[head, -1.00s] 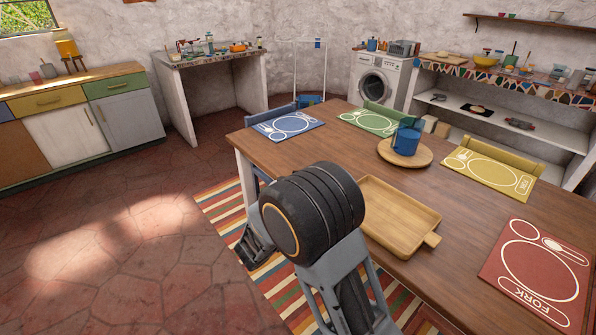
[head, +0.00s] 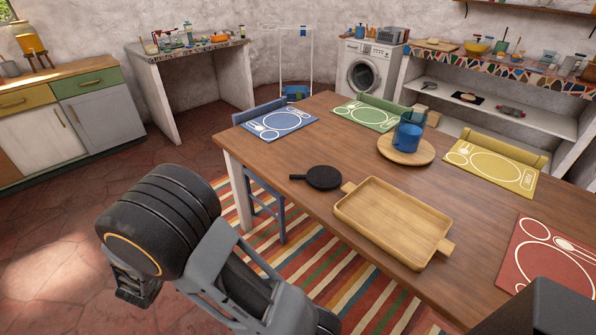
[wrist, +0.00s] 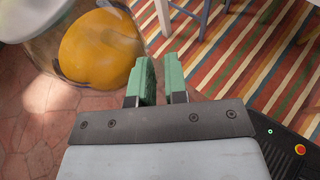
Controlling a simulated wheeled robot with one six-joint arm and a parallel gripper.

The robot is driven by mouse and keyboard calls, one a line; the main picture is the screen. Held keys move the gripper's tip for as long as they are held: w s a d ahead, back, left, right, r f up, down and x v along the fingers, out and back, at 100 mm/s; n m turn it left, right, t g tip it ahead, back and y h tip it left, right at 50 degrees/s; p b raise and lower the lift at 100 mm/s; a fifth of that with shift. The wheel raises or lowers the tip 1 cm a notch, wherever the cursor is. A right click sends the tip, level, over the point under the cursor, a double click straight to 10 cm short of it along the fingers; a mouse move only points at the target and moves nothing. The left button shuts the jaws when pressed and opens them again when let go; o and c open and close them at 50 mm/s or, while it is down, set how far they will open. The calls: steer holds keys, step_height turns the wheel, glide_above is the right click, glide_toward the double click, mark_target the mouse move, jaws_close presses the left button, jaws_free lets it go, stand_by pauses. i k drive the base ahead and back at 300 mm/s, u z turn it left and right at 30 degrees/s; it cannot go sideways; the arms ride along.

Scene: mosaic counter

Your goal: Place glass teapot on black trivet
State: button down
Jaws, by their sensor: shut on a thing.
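The glass teapot (wrist: 88,42) shows at the top left of the wrist view, clear, rounded, with an orange filling. My gripper (wrist: 158,72) is shut on it with green fingers beside its right side; the gripped part is hard to make out. The teapot is over the floor, short of the table. In the head view my dark wrist is at lower left, and the teapot does not show there. A flat, round black trivet (head: 324,177) with a short handle pointing left lies on the table's near left part.
On the wooden table (head: 300,215), a wooden tray (head: 393,218) lies right of the trivet. A blue cup (head: 407,138) stands on a round board (head: 386,149) behind. Several placemats lie around the edges. A blue chair (head: 268,206) is at the table's left side.

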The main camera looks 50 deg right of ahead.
mark_target(325, 176)
steer(key=z, duration=0.25)
steer(key=i, duration=0.9)
steer(key=z, duration=0.6)
